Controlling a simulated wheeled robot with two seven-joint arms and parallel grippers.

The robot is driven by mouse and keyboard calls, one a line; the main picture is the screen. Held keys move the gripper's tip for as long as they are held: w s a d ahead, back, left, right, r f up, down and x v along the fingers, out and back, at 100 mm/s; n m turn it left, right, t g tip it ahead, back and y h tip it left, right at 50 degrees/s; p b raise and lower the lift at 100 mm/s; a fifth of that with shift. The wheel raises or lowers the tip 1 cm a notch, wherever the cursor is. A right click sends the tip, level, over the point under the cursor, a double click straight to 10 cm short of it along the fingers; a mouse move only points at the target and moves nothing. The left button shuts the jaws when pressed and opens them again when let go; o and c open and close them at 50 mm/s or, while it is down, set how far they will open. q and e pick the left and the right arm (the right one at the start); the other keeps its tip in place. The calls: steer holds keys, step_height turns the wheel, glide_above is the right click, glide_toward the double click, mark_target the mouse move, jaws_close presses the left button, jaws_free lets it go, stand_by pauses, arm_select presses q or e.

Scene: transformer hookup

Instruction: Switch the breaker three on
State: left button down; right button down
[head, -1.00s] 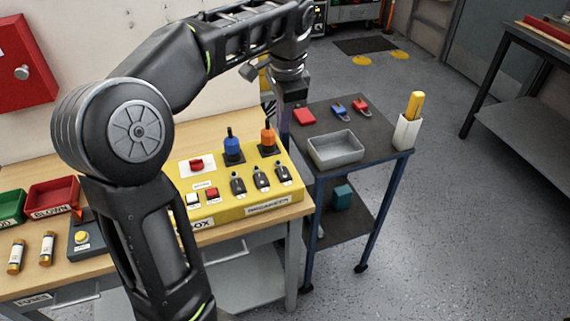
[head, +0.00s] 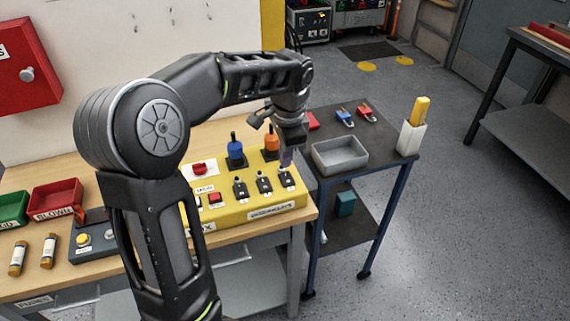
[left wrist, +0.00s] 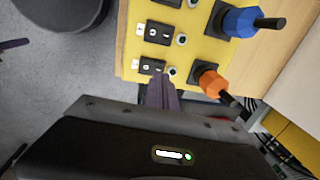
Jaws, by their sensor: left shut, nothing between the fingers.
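The yellow box (head: 222,217) on the bench carries a row of three black breakers near its right end, over a "BREAKERS" label. They are the left one (head: 240,188), the middle one (head: 264,185) and the right one (head: 286,179). My left gripper (head: 286,160) is shut and empty, pointing down just above the right breaker. In the left wrist view its purple fingertips (left wrist: 162,85) are close beside the end breaker (left wrist: 152,66). I cannot tell whether they touch it, nor read its lever position. My right gripper is not in view.
A blue-handled switch (head: 235,150) and an orange-handled switch (head: 271,141) stand behind the breakers; the orange one is close to my gripper. A red knob (head: 200,169) is left of them. A dark cart with a grey tray (head: 340,153) stands right of the bench.

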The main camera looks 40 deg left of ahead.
mark_target(285, 175)
arm_select(q)
step_height(285, 175, down, 3)
steer(key=shift+w+a+f, duration=0.15)
steer(key=shift+f, duration=0.05)
steer(key=shift+f, duration=0.1)
steer(key=shift+a+f, duration=0.1)
steer(key=shift+f, duration=0.15)
steer(key=shift+r, duration=0.1)
steer(key=shift+d, duration=0.25)
